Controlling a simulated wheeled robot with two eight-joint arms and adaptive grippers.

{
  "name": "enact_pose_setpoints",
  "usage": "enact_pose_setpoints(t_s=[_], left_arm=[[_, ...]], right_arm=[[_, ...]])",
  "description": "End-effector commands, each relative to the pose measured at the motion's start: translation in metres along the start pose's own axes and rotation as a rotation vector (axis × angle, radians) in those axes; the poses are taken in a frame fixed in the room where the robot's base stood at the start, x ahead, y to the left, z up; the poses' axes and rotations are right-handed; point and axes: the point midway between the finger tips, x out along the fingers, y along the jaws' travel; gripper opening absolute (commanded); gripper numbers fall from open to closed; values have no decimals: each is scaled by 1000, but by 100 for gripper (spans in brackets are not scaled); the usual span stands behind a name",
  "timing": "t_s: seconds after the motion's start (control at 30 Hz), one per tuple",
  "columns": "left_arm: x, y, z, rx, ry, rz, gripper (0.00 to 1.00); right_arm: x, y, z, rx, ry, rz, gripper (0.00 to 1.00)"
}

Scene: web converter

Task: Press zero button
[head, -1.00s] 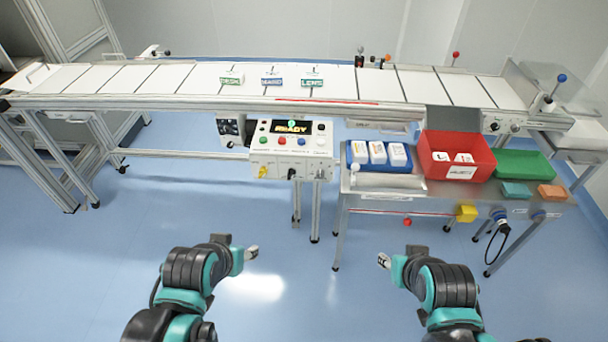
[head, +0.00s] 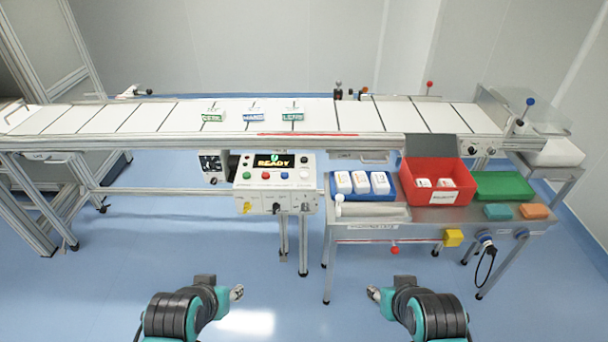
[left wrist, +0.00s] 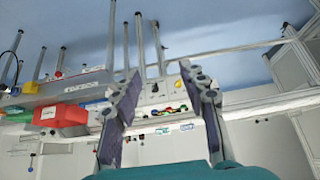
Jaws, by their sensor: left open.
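The control box (head: 276,180) stands in front of the conveyor, with a display (head: 273,161) reading READY. Several coloured buttons, green, red, blue and white, sit in a row below the display. I cannot read which button is zero. In the left wrist view the control box (left wrist: 160,112) shows upside down between the fingers. My left gripper (head: 238,292) is low in the head view, well short of the box, open and empty. My right gripper (head: 373,293) is to the right, also well short of the box; its finger state is too small to tell.
A long conveyor (head: 150,115) runs across behind the box, carrying several small labelled packs. A steel table (head: 430,222) to the right holds a red bin (head: 433,172), a blue tray (head: 336,190) and a green tray (head: 503,184). The blue floor in front is clear.

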Motion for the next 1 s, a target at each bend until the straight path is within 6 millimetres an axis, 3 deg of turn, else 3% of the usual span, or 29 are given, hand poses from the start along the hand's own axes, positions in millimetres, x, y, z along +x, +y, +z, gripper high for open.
enact_pose_setpoints(t_s=[0.03,0.13,1.0], left_arm=[[0,0,0,0,0,0,24],[0,0,0,0,0,0,0],[0,0,0,0,0,0,0]], right_arm=[[0,0,0,0,0,0,40],[0,0,0,0,0,0,40],[0,0,0,0,0,0,40]])
